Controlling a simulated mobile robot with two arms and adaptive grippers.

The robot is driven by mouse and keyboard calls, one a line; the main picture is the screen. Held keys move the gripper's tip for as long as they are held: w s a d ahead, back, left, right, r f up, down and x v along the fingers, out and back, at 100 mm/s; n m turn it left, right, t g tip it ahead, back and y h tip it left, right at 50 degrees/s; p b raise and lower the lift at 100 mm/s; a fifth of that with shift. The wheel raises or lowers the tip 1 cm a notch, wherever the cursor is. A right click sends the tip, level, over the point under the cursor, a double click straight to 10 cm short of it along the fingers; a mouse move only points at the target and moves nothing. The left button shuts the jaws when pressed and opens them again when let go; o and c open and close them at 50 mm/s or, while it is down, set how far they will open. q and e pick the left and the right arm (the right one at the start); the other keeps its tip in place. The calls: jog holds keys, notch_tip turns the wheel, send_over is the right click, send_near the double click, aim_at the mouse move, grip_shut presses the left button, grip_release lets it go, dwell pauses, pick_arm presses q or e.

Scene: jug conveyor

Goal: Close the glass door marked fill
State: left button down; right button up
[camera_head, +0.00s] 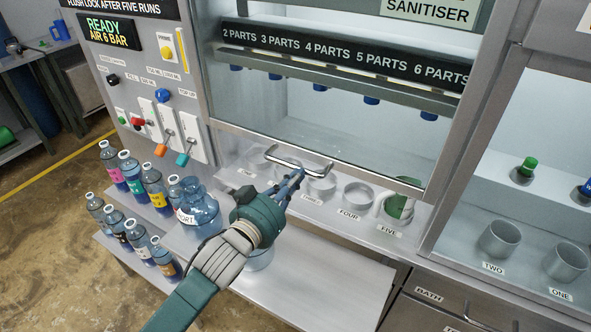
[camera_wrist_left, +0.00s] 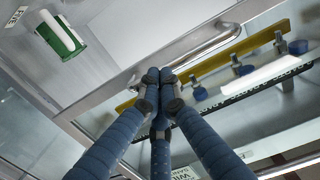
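The glass door (camera_head: 320,115) is a clear sliding pane in a grey metal frame, with its lower edge raised above the bay's shelf. Its bar handle (camera_head: 299,163) is on the lower rail and also crosses the top of the left wrist view (camera_wrist_left: 205,48). No "fill" marking is readable. My left gripper (camera_head: 296,175) is just below the handle bar. In the left wrist view its blue fingertips (camera_wrist_left: 159,78) are drawn together beside the handle, with nothing seen between them. Whether they touch the bar is unclear. My right gripper is not in view.
Numbered cups, including one labelled FOUR (camera_head: 358,194), stand below the door. A green-and-white object (camera_head: 399,206) sits at FIVE. A blue jug (camera_head: 198,210) and several bottles (camera_head: 152,185) stand left of my arm. A control panel (camera_head: 150,90) is at upper left.

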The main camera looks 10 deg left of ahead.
pick_arm(q)
notch_tip(320, 180, down, 19)
jog(key=b, duration=1)
jog(key=shift+w+r, duration=0.1)
